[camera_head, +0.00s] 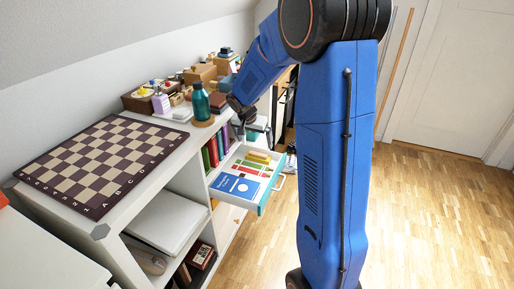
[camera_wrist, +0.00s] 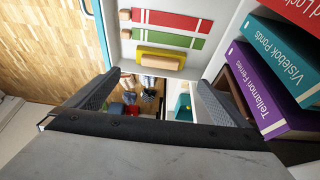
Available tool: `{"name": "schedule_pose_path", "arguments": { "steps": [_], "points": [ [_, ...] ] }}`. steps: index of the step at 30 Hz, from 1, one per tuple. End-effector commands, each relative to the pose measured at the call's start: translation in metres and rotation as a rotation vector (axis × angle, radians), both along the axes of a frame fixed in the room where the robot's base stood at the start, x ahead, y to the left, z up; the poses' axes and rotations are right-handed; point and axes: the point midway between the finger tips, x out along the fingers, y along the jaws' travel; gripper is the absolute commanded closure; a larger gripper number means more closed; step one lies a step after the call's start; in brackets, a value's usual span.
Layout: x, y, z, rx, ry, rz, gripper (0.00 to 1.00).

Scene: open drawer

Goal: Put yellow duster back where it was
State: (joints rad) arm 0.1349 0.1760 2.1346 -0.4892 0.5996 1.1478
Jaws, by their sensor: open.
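The yellow duster (camera_wrist: 160,52), with a pale wooden block on it, lies in the open drawer (camera_head: 262,199). In the wrist view it is beside the green item and just ahead of my gripper. In the head view the duster (camera_head: 258,157) shows at the drawer's back part. My gripper (camera_wrist: 152,98) is open, with its two fingers spread wide and no object clearly held between them. In the head view my gripper (camera_head: 240,118) is partly hidden by the arm, above the drawer's rear end.
A green item (camera_wrist: 170,40), a red item (camera_wrist: 172,20) and a blue booklet (camera_head: 238,186) share the drawer. Upright books (camera_wrist: 275,52) stand close right of my gripper. A chessboard (camera_head: 98,160) and a teal bottle (camera_head: 201,102) are on the cabinet top.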

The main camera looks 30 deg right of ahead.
Motion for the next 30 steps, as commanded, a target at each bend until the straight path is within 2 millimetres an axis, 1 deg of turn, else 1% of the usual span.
{"name": "schedule_pose_path", "arguments": {
  "steps": [5,8,11,15,18,23,24,26,30],
  "points": [
    [-0.011,0.006,0.015,-0.002,0.0,0.024,0.0],
    [-0.027,0.013,0.031,-0.004,0.001,0.058,0.0],
    [-0.05,0.024,0.05,-0.007,0.005,0.109,0.0],
    [-0.086,0.039,0.077,-0.009,0.011,0.188,0.0],
    [-0.113,0.05,0.092,-0.01,0.015,0.248,0.0],
    [-0.156,0.067,0.113,-0.009,0.018,0.347,0.0],
    [-0.167,0.072,0.117,-0.008,0.019,0.371,0.0],
    [-0.184,0.078,0.123,-0.009,0.019,0.411,0.0],
    [-0.223,0.093,0.133,-0.007,0.016,0.503,0.0]
  ]
}}
